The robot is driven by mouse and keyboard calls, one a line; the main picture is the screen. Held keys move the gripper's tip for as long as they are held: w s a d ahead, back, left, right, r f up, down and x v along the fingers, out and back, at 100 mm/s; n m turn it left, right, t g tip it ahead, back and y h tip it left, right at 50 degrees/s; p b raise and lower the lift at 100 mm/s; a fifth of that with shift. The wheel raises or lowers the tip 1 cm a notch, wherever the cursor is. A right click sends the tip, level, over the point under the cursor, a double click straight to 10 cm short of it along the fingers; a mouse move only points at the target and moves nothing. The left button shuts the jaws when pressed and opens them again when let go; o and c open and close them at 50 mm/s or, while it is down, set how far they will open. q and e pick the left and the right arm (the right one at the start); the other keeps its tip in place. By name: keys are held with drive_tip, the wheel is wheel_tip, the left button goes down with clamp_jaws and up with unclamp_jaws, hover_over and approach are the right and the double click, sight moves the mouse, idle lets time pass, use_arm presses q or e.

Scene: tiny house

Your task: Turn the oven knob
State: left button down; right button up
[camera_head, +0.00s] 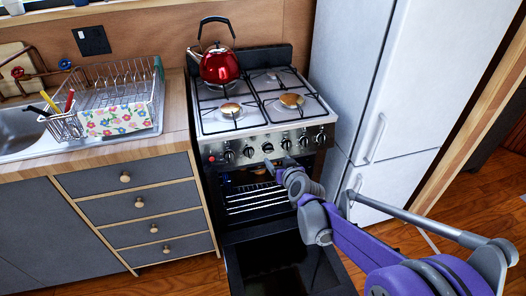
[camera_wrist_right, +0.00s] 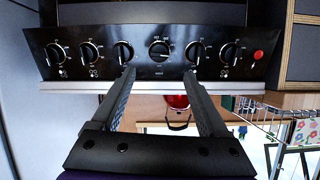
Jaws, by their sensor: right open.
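The oven's control panel (camera_head: 240,152) carries a row of several round knobs and a red button at its left end. The knob in line with my right gripper (camera_head: 269,161) is the third from the red button (camera_head: 267,148). My left gripper is not in view.
The oven door (camera_head: 285,265) hangs open below the panel, under my right arm. A red kettle (camera_head: 219,67) stands on the stove top. A fridge (camera_head: 385,90) is close on the right. Drawers (camera_head: 140,205) and a counter with a dish rack (camera_head: 115,95) are on the left.

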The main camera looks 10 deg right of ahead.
sight(270, 151)
drive_tip(key=b+x, duration=0.1)
drive_tip(key=x, duration=0.9)
drive_tip(key=shift+w+f+b, duration=0.15)
drive_tip(key=shift+b, duration=0.25)
clamp_jaws()
